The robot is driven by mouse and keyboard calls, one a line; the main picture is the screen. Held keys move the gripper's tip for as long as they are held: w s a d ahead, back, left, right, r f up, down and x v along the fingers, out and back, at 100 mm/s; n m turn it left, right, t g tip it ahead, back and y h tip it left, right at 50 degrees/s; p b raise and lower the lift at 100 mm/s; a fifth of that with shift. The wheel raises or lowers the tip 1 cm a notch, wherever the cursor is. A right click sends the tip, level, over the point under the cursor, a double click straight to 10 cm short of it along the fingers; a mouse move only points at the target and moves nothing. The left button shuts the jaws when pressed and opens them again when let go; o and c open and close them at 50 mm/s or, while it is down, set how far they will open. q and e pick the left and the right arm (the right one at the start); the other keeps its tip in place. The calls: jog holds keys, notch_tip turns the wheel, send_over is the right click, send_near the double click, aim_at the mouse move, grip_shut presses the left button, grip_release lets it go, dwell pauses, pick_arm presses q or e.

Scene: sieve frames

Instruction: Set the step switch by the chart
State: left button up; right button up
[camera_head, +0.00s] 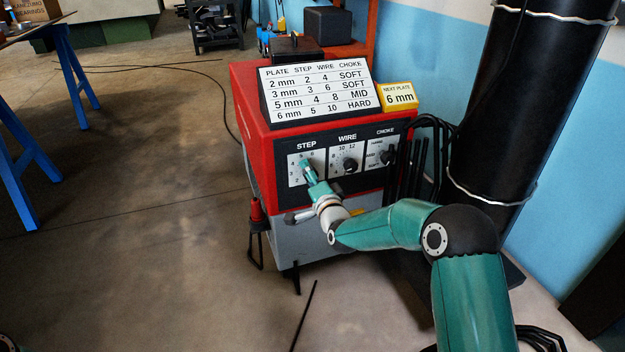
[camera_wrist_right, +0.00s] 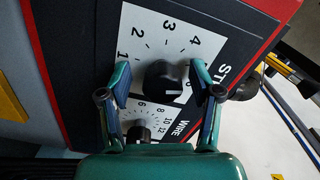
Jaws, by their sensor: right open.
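The red machine (camera_head: 240,110) has a black panel with the step switch on a white dial marked STEP (camera_head: 293,178). In the right wrist view the black step knob (camera_wrist_right: 165,82) stands between the fingers of my right gripper (camera_wrist_right: 161,80), which is open around it with a finger on either side. In the head view my right gripper (camera_head: 308,172) hides most of the knob. I cannot tell which number the knob points to. The chart (camera_head: 315,92) reads 6 mm, step 5, wire 10, HARD. The yellow sign (camera_head: 398,96) reads NEXT PLATE 6 mm. My left gripper is out of view.
The wire knob (camera_head: 350,165) and the choke switch (camera_head: 387,157) sit to the right of the step dial. A thick black column (camera_head: 515,100) and black cables stand right of the machine. A blue trestle (camera_head: 75,65) is at left. Floor between is mostly clear.

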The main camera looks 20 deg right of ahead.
jog(key=shift+s, duration=0.15)
jog(key=s, duration=1.1)
jog(key=shift+s+d, duration=0.2)
jog(key=shift+s, duration=0.15)
jog(key=shift+d, duration=0.1)
